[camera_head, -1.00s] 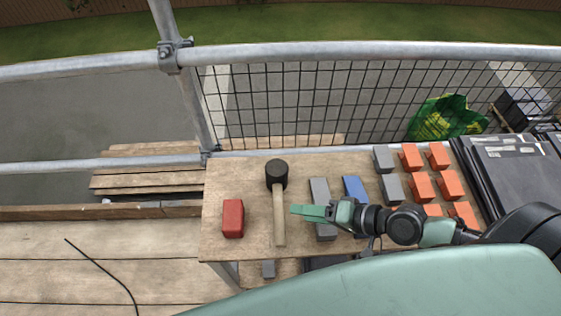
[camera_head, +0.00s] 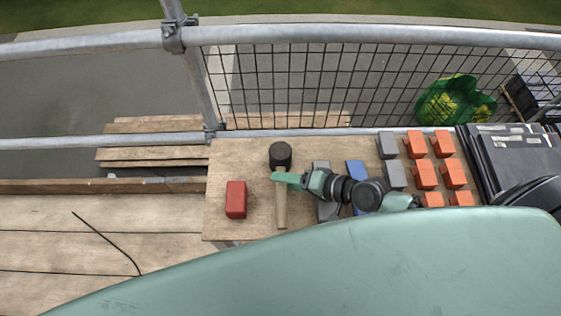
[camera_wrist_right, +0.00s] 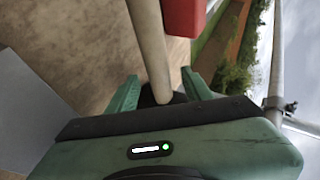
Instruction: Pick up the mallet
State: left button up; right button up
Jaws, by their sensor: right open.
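The mallet has a black head (camera_head: 280,155) and a pale wooden handle (camera_head: 281,212), and lies on the wooden table (camera_head: 255,150) with its head away from me. My right gripper (camera_head: 276,177) is over the upper handle, just below the head. In the right wrist view, the open fingers (camera_wrist_right: 160,78) stand on either side of the handle (camera_wrist_right: 148,40). The black head shows partly behind the gripper body. I cannot tell whether the fingers touch the handle. My left gripper is not in view.
A red block (camera_head: 236,199) lies left of the mallet. Grey blocks (camera_head: 388,145), a blue block (camera_head: 357,172) and several orange blocks (camera_head: 425,174) lie to the right, some partly hidden. Dark stacked tiles (camera_head: 505,150) are at the far right. A mesh guardrail (camera_head: 300,85) runs behind the table.

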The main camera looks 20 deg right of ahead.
grip_shut()
dwell(1.4)
